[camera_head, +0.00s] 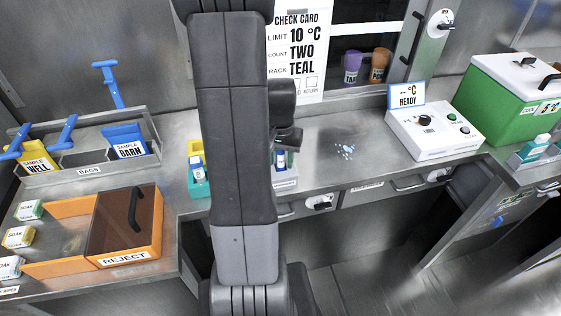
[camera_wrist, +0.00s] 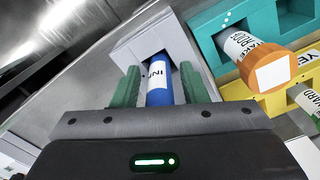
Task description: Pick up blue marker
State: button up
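The blue marker (camera_wrist: 158,96) has a white label and stands in a pale grey holder (camera_wrist: 128,52) in the wrist view.
A teal holder (camera_wrist: 205,25) with an orange-ended labelled tube (camera_wrist: 270,72) and a yellow holder (camera_wrist: 237,92) stand close to the right in the wrist view. An orange reject bin (camera_head: 60,267) is at left. A white control box (camera_head: 440,142) is at right.

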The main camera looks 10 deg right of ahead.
grip_shut()
notch_tip(320, 180, up, 10)
jog(key=shift+r, duration=0.1)
dwell(0.4)
